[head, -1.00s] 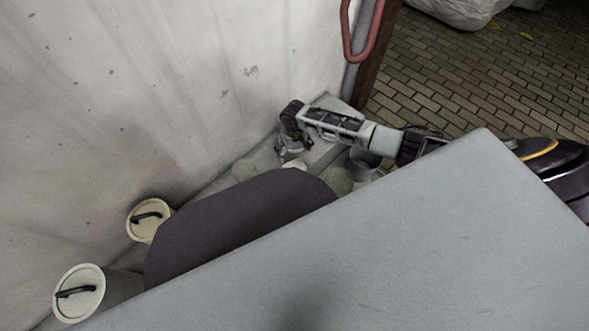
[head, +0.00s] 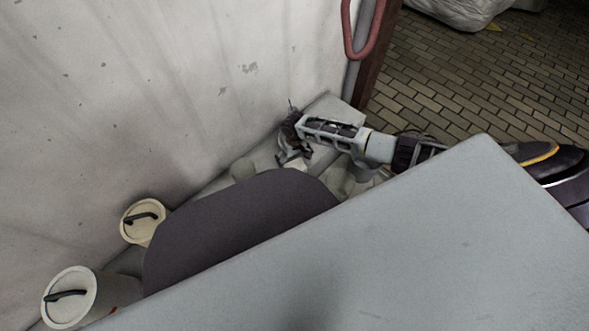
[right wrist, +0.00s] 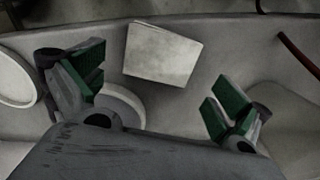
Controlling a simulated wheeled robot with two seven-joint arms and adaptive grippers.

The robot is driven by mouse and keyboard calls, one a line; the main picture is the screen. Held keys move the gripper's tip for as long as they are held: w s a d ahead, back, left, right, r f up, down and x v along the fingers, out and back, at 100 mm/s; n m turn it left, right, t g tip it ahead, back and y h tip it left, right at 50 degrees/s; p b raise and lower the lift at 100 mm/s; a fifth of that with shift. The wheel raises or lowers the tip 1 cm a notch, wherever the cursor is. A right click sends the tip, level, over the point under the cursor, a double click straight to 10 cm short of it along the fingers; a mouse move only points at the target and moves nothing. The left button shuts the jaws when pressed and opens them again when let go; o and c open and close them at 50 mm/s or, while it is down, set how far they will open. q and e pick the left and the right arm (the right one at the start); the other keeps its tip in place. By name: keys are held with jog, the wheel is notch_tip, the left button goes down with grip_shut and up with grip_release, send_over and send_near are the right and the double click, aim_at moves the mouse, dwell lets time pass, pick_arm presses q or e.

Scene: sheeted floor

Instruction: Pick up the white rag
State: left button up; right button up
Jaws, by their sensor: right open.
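The white rag (right wrist: 162,53) shows in the right wrist view as a flat, pale square on a grey surface, just beyond and between my right fingers. My right gripper (right wrist: 157,90) is open, with green-padded fingers spread wide and nothing between them. In the head view my right gripper (head: 290,156) points down near the wall, behind the dark rounded panel. A small whitish patch shows beside it there, but I cannot tell whether it is the rag. My left gripper is not in view.
Two lidded pale containers (head: 143,220) (head: 69,296) stand along the stained wall (head: 150,90). A dark rounded panel (head: 235,225) and a large grey flat surface (head: 400,240) block the near side. A round white rim (right wrist: 15,78) lies left of my fingers.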

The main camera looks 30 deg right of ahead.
aim_at(294, 167)
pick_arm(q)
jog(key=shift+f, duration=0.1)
pick_arm(e)
jog(key=shift+f, duration=0.15)
jog(key=shift+s+f+b, duration=0.15)
jog(key=shift+f+b, duration=0.55)
jog(key=shift+f, duration=0.1)
jog(key=shift+s+f+b, duration=0.1)
jog(key=shift+f+b, duration=0.55)
jog(key=shift+f, duration=0.1)
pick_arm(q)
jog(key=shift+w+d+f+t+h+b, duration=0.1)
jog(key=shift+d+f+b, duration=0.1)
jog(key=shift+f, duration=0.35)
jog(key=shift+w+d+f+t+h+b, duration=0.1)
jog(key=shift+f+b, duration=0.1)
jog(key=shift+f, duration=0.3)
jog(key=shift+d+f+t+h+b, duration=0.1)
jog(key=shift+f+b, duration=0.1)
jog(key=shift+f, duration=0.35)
pick_arm(e)
jog(key=shift+f, duration=0.9)
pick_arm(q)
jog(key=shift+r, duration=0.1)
pick_arm(e)
jog(key=c, duration=0.8)
